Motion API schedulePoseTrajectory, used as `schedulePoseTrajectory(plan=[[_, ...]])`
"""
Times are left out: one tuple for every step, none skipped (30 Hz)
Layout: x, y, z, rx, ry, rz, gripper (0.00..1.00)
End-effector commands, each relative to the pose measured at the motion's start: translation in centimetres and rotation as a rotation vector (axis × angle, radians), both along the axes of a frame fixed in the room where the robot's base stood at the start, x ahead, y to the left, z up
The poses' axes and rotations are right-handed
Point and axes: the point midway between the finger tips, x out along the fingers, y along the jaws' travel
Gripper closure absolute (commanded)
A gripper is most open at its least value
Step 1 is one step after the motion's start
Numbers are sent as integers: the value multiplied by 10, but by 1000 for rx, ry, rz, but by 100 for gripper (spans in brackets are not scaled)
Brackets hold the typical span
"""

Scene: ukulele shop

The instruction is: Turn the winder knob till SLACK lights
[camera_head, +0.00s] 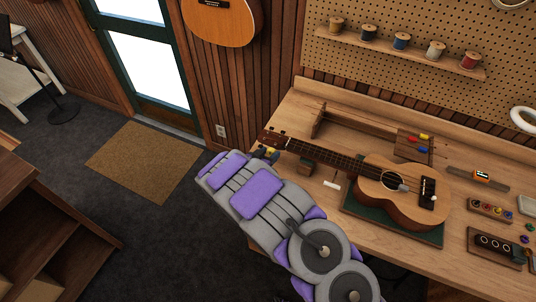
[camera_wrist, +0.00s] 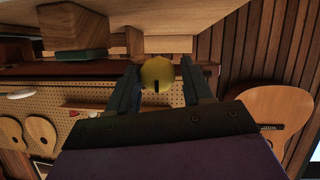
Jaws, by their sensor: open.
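The ukulele (camera_head: 375,180) lies on the bench with its headstock pointing left. My gripper (camera_head: 268,153) is at the headstock end, at the bench's left front edge, partly hidden by my arm. In the wrist view, my gripper (camera_wrist: 160,72) is open, with one dark finger on each side of a round yellow knob (camera_wrist: 158,78). The knob bears a short dark mark. It sits between the fingers near their tips; I cannot tell whether they touch it. I cannot make out a SLACK light in either view.
The workbench (camera_head: 465,215) also carries a small tuner (camera_head: 483,175), a dark box with round knobs (camera_head: 497,244) and a tray of coloured pieces (camera_head: 490,210). In the wrist view, a wooden block (camera_wrist: 72,25) is at upper left.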

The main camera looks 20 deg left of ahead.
Motion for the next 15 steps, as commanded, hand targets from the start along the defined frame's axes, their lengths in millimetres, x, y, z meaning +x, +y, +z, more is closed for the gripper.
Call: schedulePoseTrajectory(plan=[[0,0,0,0,0,0,50],[0,0,0,0,0,0,50],[0,0,0,0,0,0,50],[0,0,0,0,0,0,52],[0,0,0,0,0,0,55],[0,0,0,0,0,0,58],[0,0,0,0,0,0,61],[0,0,0,0,0,0,64],[0,0,0,0,0,0,68],[0,0,0,0,0,0,71],[0,0,0,0,0,0,74],[0,0,0,0,0,0,78],[0,0,0,0,0,0,80],[0,0,0,0,0,0,83],[0,0,0,0,0,0,87]])
